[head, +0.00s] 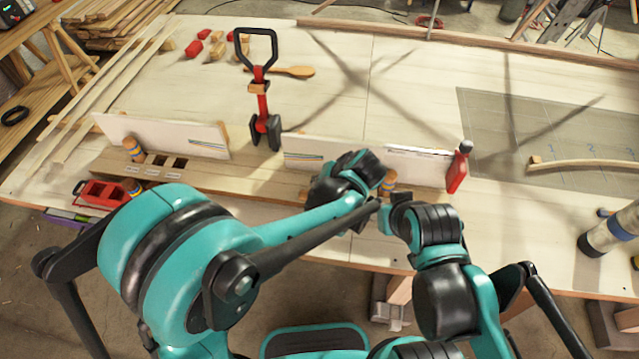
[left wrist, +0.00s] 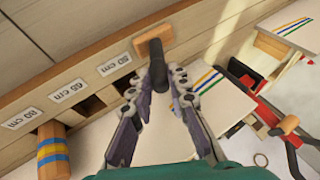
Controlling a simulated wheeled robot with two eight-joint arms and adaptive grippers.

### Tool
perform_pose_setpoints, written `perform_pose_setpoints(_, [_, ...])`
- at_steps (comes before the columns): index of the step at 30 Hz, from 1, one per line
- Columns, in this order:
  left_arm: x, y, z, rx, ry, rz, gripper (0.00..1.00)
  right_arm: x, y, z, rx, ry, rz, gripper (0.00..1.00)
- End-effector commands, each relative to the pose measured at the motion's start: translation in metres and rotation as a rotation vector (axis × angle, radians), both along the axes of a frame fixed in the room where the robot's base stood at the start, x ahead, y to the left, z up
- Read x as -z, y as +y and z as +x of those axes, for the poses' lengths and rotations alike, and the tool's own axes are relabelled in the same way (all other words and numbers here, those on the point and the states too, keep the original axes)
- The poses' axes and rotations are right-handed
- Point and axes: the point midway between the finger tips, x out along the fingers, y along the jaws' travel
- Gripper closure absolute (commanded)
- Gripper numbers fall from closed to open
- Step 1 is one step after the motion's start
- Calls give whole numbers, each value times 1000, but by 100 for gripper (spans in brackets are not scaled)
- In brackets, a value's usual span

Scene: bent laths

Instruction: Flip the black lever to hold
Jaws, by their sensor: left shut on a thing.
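In the left wrist view, the black lever (left wrist: 157,50) stands on a small wooden block at the end of a row of labelled slots. My left gripper (left wrist: 158,76) has its fingers shut on the lever. In the head view my left gripper (head: 345,180) is a dark shape over the wooden rail, and the lever is hidden there. No hold mark is legible. My right gripper (head: 396,203) is beside it on the right, mostly hidden by its own wrist, so its fingers cannot be made out.
A red clamp (head: 458,168) is at right. The bench middle behind is largely clear.

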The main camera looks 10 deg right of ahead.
Motion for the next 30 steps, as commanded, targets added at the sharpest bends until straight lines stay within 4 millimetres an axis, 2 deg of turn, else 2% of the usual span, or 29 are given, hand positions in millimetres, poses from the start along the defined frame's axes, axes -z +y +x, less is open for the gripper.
perform_pose_setpoints(10, [1,0,-1,0,3,2,100,0,0,0,0,0,0,43])
perform_pose_setpoints(11, [1,0,-1,0,3,2,81,0,0,0,0,0,0,43])
perform_pose_setpoints(13, [1,0,-1,2,3,2,62,0,0,0,0,0,0,43])
perform_pose_setpoints(23, [-1,-1,-1,1,1,2,62,0,0,0,0,0,0,43])
perform_pose_setpoints(26, [-8,-4,-5,2,2,2,62,0,0,0,0,0,0,43])
perform_pose_setpoints(30, [-29,-11,-18,4,2,3,62,0,0,0,0,0,0,43])
